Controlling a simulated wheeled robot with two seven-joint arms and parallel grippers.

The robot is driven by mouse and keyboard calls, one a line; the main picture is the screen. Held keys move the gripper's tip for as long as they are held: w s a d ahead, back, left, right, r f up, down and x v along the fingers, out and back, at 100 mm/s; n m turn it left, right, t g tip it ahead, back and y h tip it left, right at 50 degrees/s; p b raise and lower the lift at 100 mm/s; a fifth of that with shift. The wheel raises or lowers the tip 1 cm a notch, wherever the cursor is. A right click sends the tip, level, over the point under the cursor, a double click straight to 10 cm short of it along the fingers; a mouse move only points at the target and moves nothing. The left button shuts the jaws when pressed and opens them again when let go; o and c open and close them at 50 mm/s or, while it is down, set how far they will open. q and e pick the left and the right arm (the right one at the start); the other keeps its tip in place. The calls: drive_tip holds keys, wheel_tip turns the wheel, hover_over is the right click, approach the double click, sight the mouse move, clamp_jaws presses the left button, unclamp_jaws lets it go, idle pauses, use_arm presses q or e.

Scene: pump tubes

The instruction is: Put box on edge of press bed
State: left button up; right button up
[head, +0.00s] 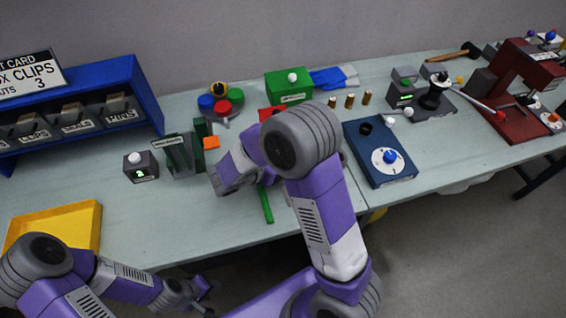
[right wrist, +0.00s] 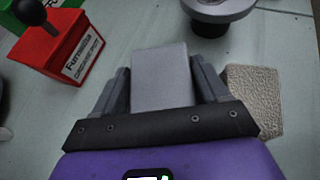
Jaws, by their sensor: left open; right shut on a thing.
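In the right wrist view, my right gripper (right wrist: 162,92) is shut on a plain grey box (right wrist: 162,72), with one finger on each side of it. In the head view my right arm covers that gripper and the box. My left gripper (head: 203,291) is open and empty at the front edge of the table, low in the head view. A dark red press-like machine (head: 508,88) stands at the far right of the table, well away from both grippers. I cannot tell for certain which part is the press bed.
A red box (right wrist: 62,48) with a black knob stands left of the held box; a grey round part (right wrist: 215,12) is beyond it. A patterned beige piece (right wrist: 255,92) lies right. A blue plate (head: 372,135), green box (head: 289,86) and yellow tray (head: 85,222) are on the table (head: 200,225).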

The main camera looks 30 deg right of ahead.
drive_tip(key=shift+r, duration=0.1)
drive_tip(key=o, duration=0.9)
drive_tip(key=shift+c, duration=0.2)
